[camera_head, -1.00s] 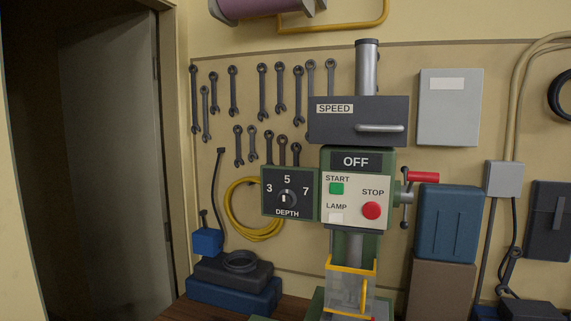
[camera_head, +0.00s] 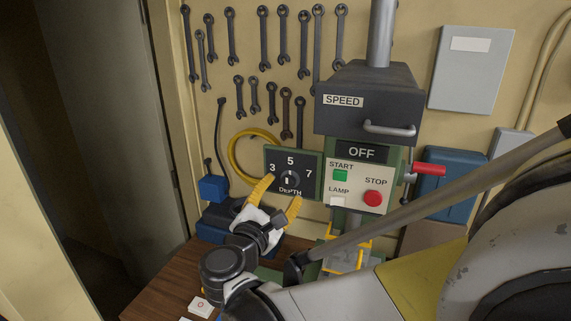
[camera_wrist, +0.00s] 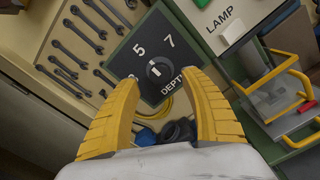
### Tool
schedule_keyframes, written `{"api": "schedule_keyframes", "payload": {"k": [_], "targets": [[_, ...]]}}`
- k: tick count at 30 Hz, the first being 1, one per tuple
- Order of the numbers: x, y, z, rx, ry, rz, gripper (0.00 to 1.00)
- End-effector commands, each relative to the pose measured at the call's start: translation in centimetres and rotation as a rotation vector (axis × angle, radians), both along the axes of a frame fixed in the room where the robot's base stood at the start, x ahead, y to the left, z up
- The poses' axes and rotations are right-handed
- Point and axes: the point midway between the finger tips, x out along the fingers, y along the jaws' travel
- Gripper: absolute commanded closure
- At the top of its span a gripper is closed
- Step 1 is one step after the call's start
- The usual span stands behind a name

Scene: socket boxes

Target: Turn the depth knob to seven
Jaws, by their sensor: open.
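The depth knob (camera_head: 289,180) is a small dark dial with a white mark on a black panel (camera_head: 272,160) labelled 3, 5, 7 and DEPTH. The mark looks roughly in line with 5, but it is too small to be sure. My gripper (camera_head: 277,194) has yellow fingers, spread open and empty, just below and in front of the panel. In the wrist view the knob (camera_wrist: 159,70) shows beyond and between the fingertips (camera_wrist: 168,85), apart from them. The number 7 (camera_wrist: 171,42) is in clear view there.
Right of the panel are the green START button (camera_head: 340,175), red STOP button (camera_head: 373,198) and a red-handled lever (camera_head: 428,169). A yellow-framed guard (camera_head: 345,250) stands below. Wrenches (camera_head: 264,38) hang on the wall. A blue box (camera_head: 213,189) sits left.

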Motion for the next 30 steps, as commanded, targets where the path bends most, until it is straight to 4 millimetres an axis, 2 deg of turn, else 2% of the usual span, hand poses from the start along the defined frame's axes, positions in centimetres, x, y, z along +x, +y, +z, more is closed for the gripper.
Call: {"api": "schedule_keyframes", "payload": {"k": [3, 7, 18, 19, 24, 30], "targets": [[2.0, -0.8, 0.1, 0.001, 0.0, -0.003, 0.46], [3.4, -1.3, 0.1, 0.001, 0.001, -0.002, 0.46], [4.1, -1.5, 0.0, 0.002, 0.001, 0.0, 0.46], [4.1, -1.5, 0.0, 0.002, 0.001, 0.0, 0.51], [4.0, -1.5, 0.0, 0.002, 0.001, 0.0, 1.0], [4.0, -1.5, 0.0, 0.008, -0.001, 0.0, 1.0]]}}
